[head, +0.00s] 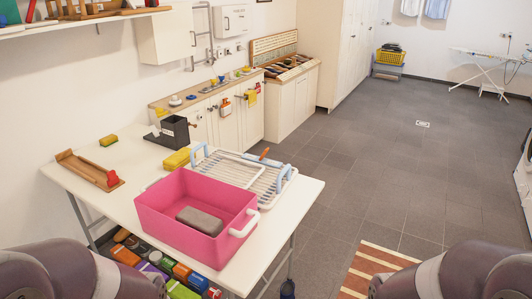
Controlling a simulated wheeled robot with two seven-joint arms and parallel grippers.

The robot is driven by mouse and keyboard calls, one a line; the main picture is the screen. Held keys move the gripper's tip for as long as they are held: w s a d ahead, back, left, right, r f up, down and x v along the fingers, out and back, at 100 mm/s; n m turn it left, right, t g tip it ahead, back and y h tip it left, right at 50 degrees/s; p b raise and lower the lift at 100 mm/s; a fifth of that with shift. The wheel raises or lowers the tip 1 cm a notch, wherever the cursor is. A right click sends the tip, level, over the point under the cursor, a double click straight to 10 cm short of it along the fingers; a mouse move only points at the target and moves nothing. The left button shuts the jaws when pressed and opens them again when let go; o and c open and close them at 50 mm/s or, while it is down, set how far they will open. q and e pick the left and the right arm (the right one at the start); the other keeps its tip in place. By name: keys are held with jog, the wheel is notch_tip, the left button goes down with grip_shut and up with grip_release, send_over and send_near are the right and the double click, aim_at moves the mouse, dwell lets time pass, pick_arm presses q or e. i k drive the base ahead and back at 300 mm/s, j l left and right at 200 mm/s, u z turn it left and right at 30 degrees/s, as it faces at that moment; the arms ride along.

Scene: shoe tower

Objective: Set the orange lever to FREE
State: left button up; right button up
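A small orange, stick-like piece (264,153) stands tilted at the far edge of the white wire rack (222,172) on the white table; it may be the orange lever. A dark grey box-shaped device (174,131) further back has a small orange-red piece (193,125) at its right side, which could also be the lever. A wooden board (85,168) at the table's left carries a red-orange block (112,178). No FREE marking is readable. Thick arm parts of mine show at the bottom left and bottom right corners, but neither gripper is in view.
A pink tub (160,218) with a grey-brown block (200,221) stands at the table's front. Yellow sponges (177,158) lie behind it. Several coloured items sit below the table. A striped rug (370,268) lies on the open floor to the right.

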aim_at(264, 155)
jog(key=i+l+u, duration=0.1)
jog(key=u, duration=0.25)
jog(key=l+u, duration=0.1)
jog(key=u, duration=0.25)
jog(key=i+l+u, duration=0.1)
jog(key=u, duration=0.25)
jog(key=i+l+u, duration=0.2)
jog(key=l+u, duration=0.25)
jog(key=l, duration=1.05)
jog(key=l+u, duration=0.5)
jog(key=l, duration=1)
jog(key=i+l, duration=0.1)
jog(key=l, duration=1.05)
jog(key=i+l, duration=0.15)
jog(key=l, duration=0.95)
jog(key=i, duration=0.05)
